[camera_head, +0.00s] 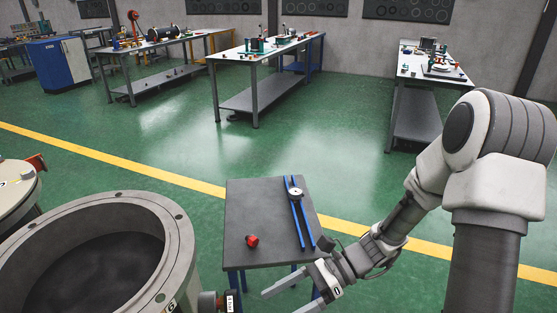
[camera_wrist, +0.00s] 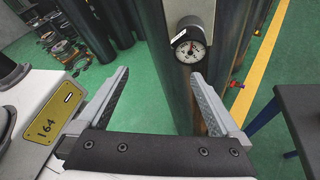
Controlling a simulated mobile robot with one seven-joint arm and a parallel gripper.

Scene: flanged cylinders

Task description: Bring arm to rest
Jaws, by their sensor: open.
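My gripper (camera_head: 284,302) is low at the bottom centre of the head view, at the end of my white and grey arm, which reaches down from the right. It is in front of the small grey table (camera_head: 265,218). In the wrist view my gripper (camera_wrist: 161,74) has its two fingers wide apart with nothing between them. Beyond the fingertips a round dial gauge (camera_wrist: 190,46) with a white face stands in front of dark, upright cylinder surfaces. The gripper looks apart from the gauge, though the exact gap is hard to tell.
A large open flanged cylinder (camera_head: 174,235) stands at lower left. The small table holds a red part (camera_head: 252,241) and two blue bars (camera_head: 296,220) with a round white-faced piece (camera_head: 295,193). Workbenches (camera_head: 262,52) stand at the back. Green floor between is clear.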

